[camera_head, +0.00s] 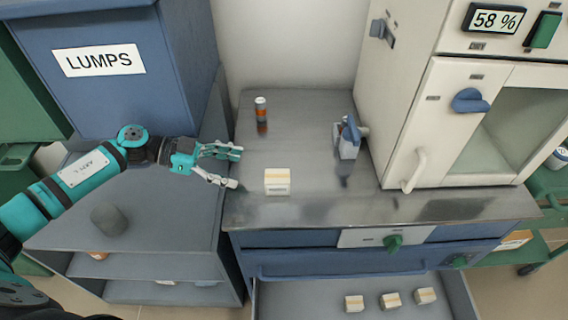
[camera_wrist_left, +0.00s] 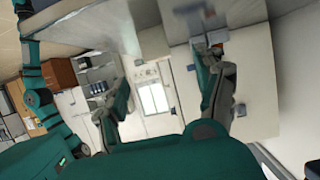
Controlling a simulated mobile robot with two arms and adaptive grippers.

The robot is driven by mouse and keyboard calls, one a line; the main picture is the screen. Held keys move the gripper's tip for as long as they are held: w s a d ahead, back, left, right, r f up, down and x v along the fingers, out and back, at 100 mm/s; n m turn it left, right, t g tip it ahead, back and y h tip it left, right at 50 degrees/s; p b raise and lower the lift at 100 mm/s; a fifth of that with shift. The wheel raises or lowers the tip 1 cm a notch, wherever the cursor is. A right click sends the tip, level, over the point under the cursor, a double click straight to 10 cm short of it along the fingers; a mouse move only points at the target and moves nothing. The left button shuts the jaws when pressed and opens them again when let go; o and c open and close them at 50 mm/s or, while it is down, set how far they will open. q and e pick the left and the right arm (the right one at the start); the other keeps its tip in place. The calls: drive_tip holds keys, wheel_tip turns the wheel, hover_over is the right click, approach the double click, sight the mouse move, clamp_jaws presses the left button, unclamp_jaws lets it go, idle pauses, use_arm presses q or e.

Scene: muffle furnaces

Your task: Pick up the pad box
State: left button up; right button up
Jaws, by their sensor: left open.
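A small cream box with a tan band (camera_head: 277,181), which looks like the pad box, sits on the metal counter (camera_head: 300,120) near its front left; its label is too small to read. My left gripper (camera_head: 237,168) is open and empty, just left of this box and apart from it, with its fingers pointing right over the counter's left edge. In the left wrist view its two fingers (camera_wrist_left: 168,75) are spread with nothing between them; I cannot make out the box there. My right gripper is not in view.
Several similar small boxes (camera_head: 390,300) lie in the open drawer below. An orange and white bottle (camera_head: 261,108) and a blue-handled device (camera_head: 348,140) stand on the counter. The furnace (camera_head: 455,120) bounds it on the right, the blue LUMPS bin (camera_head: 120,75) on the left.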

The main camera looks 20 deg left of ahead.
sight(277, 179)
use_arm(q)
drive_tip(key=shift+w+d+f, duration=0.2)
drive_tip(key=shift+w+d, duration=0.2)
drive_tip(key=shift+d, duration=0.3)
drive_tip(key=x, duration=0.2)
drive_tip(key=p+x, duration=0.1)
drive_tip(key=x, duration=0.1)
drive_tip(key=shift+s+d+r, duration=0.1)
drive_tip(key=shift+s, duration=0.15)
drive_tip(key=shift+w+d, duration=0.1)
drive_tip(key=shift+d, duration=0.2)
drive_tip(key=x, duration=0.3)
drive_tip(key=p+x, duration=0.1)
drive_tip(key=x, duration=0.1)
drive_tip(key=shift+s, duration=0.25)
drive_tip(key=shift+w+d+f, duration=0.1)
drive_tip(key=shift+d+f, duration=0.15)
drive_tip(key=shift+c, duration=0.2)
drive_tip(key=c, duration=1.1)
drive_tip(key=shift+c, duration=0.6)
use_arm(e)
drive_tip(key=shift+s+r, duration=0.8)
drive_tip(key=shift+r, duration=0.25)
